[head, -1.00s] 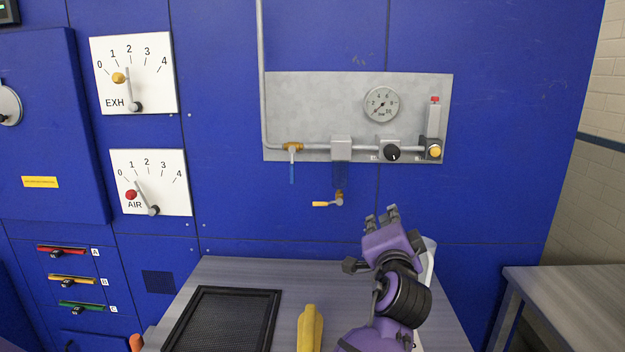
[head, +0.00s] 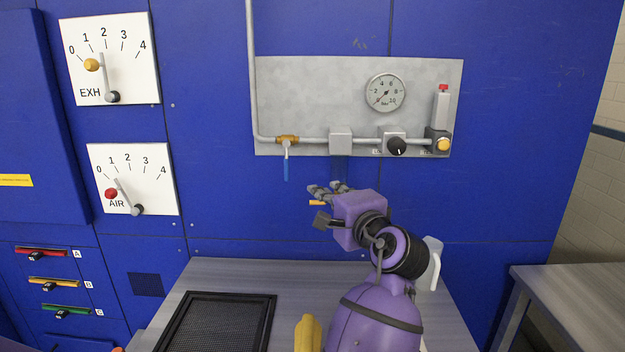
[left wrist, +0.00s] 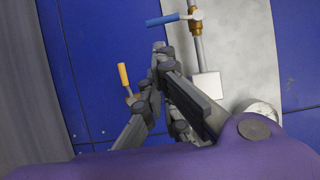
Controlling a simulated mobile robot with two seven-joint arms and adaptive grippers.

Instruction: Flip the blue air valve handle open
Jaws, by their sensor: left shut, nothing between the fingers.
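The blue air valve handle (head: 286,170) hangs straight down from its brass valve body (head: 287,139), across the horizontal pipe. In the left wrist view the blue handle (left wrist: 165,20) lies near the top, with the brass valve (left wrist: 195,20) at its right end. My left gripper (head: 328,189) is shut and empty. In the head view it appears to the right of the handle's lower end and slightly below it, apart from it. In the left wrist view the fingers (left wrist: 156,68) point toward the handle, with a visible gap. My right gripper is not in view.
A yellow drain handle (head: 317,203) shows just beside my fingers, partly hidden. The panel carries a gauge (head: 385,92), a black knob (head: 397,146) and a grey filter block (head: 341,140). Below stand a bench with a black mesh tray (head: 215,320) and a yellow object (head: 308,335).

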